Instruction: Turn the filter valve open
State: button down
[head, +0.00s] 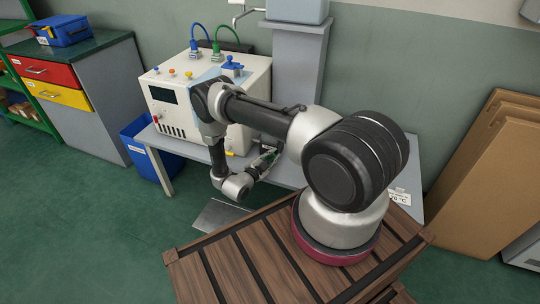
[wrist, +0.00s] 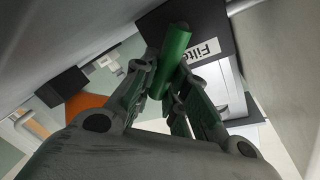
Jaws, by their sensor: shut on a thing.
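The filter valve shows in the wrist view as a green bar-shaped handle (wrist: 174,55) beside a dark block with a white label (wrist: 203,50) reading "Filte", the rest cut off. My gripper (wrist: 167,84) has its two fingers closed on either side of the green handle. In the head view my gripper (head: 266,160) is low in front of the bench, below the white machine, and my arm hides much of that area.
A white machine (head: 173,117) with blue and green cables stands on the grey bench. A blue bin (head: 146,150) is at the bench's left. A drawer cabinet (head: 110,102) stands farther left. Cardboard panels (head: 490,175) lean at the right. Green floor is clear at the left front.

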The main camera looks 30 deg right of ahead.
aim_at(274, 167)
jog(key=m, duration=0.1)
jog(key=f+m, duration=0.1)
jog(key=s+m+y, duration=0.1)
jog(key=m, duration=0.1)
jog(key=shift+d+f, duration=0.3)
jog(key=shift+s+d+f+m+t+y, duration=0.1)
jog(key=shift+f+m+t+y, duration=0.25)
jog(key=shift+m, duration=0.55)
jog(key=shift+f+m+t+y, duration=0.15)
jog(key=shift+f+m, duration=0.35)
jog(key=shift+m, duration=0.4)
jog(key=c, duration=1.4)
grip_release()
